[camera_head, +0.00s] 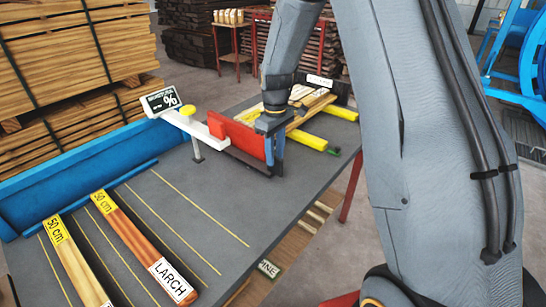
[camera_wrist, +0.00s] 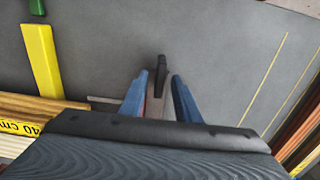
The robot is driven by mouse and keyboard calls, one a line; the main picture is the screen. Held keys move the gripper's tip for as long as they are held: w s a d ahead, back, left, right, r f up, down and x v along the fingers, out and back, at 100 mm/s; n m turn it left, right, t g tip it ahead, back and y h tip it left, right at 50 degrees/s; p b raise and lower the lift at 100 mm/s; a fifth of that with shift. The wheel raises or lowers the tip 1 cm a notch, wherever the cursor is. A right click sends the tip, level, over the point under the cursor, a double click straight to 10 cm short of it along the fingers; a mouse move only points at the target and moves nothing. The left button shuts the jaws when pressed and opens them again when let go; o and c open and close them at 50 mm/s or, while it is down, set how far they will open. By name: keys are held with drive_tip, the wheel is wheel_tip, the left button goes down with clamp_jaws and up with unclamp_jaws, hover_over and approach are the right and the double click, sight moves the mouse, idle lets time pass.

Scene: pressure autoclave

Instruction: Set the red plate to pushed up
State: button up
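The red plate (camera_head: 240,137) stands upright on its long edge near the middle of the dark table. It is fixed beside a pale arm (camera_head: 200,130) with a yellow knob and a %-sign display. My gripper (camera_head: 275,155), with blue fingers, points down at the plate's right end. In the wrist view my gripper (camera_wrist: 159,85) has its fingers apart. A narrow piece with a dark tip (camera_wrist: 160,68) lies between them, with a sliver of red beside the left finger. I see no clear contact, and the plate is mostly hidden there.
A blue fence (camera_head: 85,160) runs along the table's left side. Labelled boards, including LARCH (camera_head: 145,245), lie at the front. More wood and yellow bars (camera_head: 308,139) lie behind and right of my gripper. The table middle between is clear.

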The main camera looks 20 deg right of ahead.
drive_tip(key=shift+f, duration=1.2)
clamp_jaws()
